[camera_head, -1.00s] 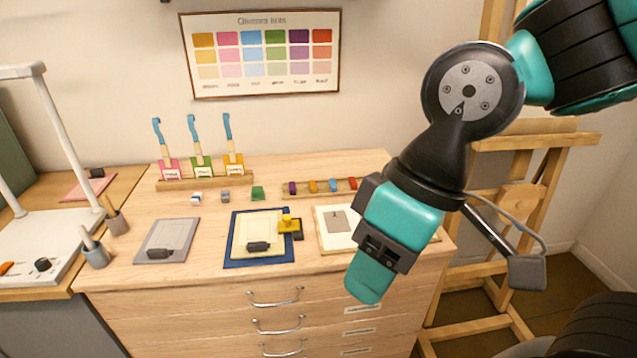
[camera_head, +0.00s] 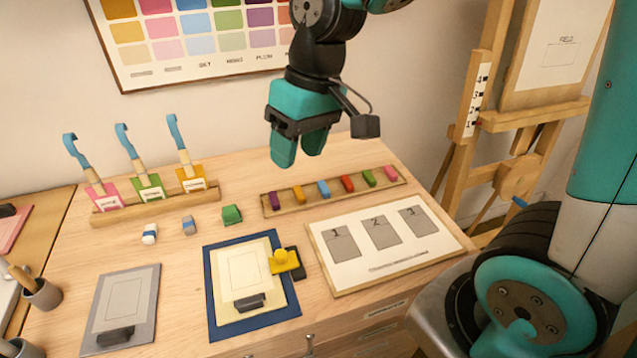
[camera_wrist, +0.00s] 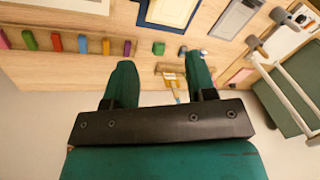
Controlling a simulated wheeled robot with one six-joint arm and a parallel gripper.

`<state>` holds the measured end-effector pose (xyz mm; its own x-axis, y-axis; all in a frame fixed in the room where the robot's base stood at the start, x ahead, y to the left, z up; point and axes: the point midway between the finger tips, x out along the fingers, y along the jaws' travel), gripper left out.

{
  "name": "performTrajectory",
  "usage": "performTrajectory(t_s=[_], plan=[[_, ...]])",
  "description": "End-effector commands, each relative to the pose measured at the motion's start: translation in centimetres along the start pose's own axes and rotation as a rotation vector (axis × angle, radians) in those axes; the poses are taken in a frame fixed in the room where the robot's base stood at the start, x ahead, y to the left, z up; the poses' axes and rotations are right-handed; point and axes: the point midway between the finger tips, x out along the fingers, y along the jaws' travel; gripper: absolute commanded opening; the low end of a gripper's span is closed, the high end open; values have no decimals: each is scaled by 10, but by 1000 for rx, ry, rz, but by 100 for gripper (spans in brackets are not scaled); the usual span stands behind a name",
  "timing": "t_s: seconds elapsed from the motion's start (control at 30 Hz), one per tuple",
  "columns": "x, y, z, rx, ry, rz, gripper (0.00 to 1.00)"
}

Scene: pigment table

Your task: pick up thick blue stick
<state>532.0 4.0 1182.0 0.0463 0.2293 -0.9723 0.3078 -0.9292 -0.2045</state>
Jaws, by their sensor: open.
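A short thick blue stick (camera_head: 323,189) lies in a wooden rack (camera_head: 268,205), between the orange stick (camera_head: 299,194) and the red stick (camera_head: 348,183). The blue stick also shows in the wrist view (camera_wrist: 82,43), upper left, clear of my fingers. My gripper (camera_head: 299,152) is open and empty, in the air above and behind the rack, apart from the sticks. In the wrist view my gripper (camera_wrist: 158,62) has its two teal fingers spread, with the purple stick (camera_wrist: 127,48) near the left fingertip.
A purple stick (camera_head: 275,200) fills the rack's left end; green (camera_head: 369,177) and pink (camera_head: 390,173) sticks are at the right. A green block (camera_head: 231,214) sits left of the rack. A numbered board (camera_head: 440,245) lies in front. Blue-handled tools (camera_head: 127,145) stand behind left.

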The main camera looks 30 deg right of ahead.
Motion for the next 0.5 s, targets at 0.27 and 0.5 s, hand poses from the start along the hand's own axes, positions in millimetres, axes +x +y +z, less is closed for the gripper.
performTrajectory(t_s=[0.27, 0.5], plan=[[43, 150, -88, 386, -43, 169, 51], [69, 206, -102, 514, -60, 230, 51]])
